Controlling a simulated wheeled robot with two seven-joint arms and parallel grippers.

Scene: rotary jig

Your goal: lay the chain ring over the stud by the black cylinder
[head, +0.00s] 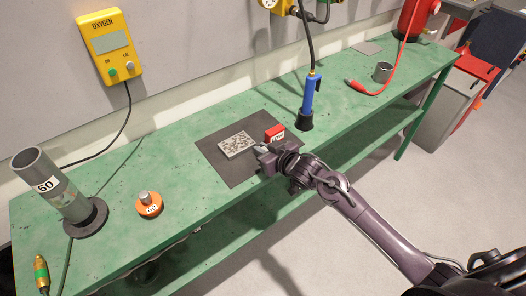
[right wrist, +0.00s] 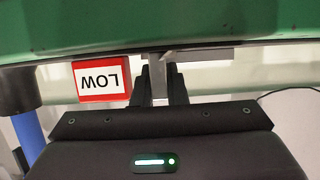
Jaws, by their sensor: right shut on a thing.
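My right gripper (head: 264,153) is low at the front edge of the dark mat, beside a red block. In the right wrist view, its dark fingers (right wrist: 159,88) are shut on a narrow light-grey piece (right wrist: 158,76); the fingers hide most of it, so its full shape cannot be told. I cannot make out a chain ring or a plain black cylinder. An orange disc (head: 149,210) with a short metal post (head: 145,197) stands on the bench at the left. My left gripper is not in view.
The green bench (head: 190,115) carries a dark mat (head: 215,160) with a speckled plate (head: 236,145). A blue-handled tool (head: 311,95), grey tube (head: 50,185) and grey cup (head: 383,72) stand around.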

